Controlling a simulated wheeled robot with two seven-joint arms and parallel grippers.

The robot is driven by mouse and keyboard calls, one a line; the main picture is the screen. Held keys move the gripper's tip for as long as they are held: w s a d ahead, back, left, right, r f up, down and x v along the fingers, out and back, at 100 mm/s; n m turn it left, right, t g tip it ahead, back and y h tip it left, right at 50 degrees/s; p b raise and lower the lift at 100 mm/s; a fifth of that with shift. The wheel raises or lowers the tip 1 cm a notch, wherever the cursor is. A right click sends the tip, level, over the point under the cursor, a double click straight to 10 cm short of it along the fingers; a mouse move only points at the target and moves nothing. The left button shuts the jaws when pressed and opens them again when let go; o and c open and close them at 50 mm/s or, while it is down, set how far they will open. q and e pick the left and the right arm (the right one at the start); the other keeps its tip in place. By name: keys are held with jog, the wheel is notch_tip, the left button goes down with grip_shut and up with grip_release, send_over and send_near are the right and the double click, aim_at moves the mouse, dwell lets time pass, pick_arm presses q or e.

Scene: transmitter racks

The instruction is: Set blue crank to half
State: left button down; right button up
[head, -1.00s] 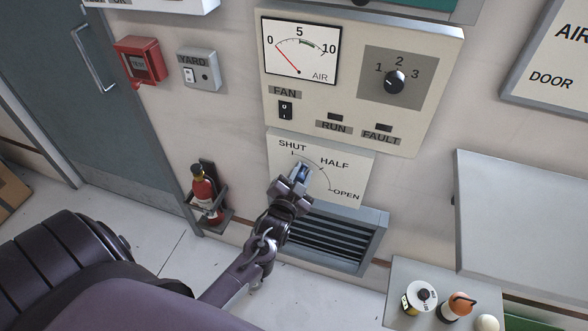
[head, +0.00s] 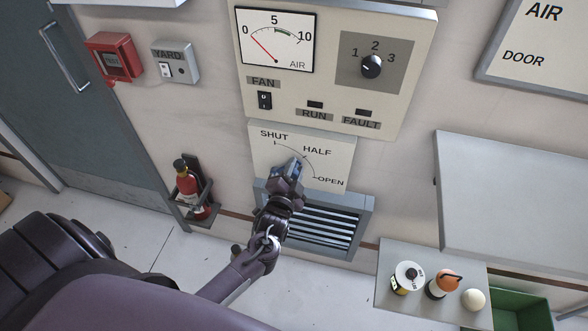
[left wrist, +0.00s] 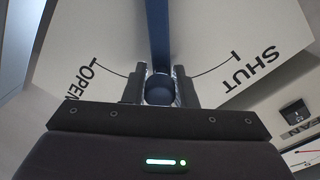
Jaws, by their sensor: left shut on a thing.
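The blue crank (head: 294,169) is on a white dial plate (head: 262,158) marked SHUT, HALF and OPEN, low on the wall panel. My left gripper (head: 293,172) is shut on its knob and covers part of it. In the head view the crank points up and right, towards the HALF mark. In the left wrist view the crank arm (left wrist: 158,35) runs up from the knob (left wrist: 159,88), between the fingers. The knob sits on the arc about midway between SHUT and OPEN; the HALF label is hidden there. My right gripper is not in view.
Above is a panel with an AIR gauge (head: 275,40), a rotary knob (head: 372,66) and a FAN switch (head: 265,100). A vent (head: 315,228) lies just below the dial. A fire extinguisher (head: 187,190) hangs left. A grey shelf (head: 390,262) with small items stands right.

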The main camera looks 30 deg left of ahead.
pick_arm(q)
jog(key=c, duration=1.2)
grip_release()
jog(key=b+v, duration=0.1)
jog(key=v, duration=0.7)
jog(key=shift+f, duration=0.1)
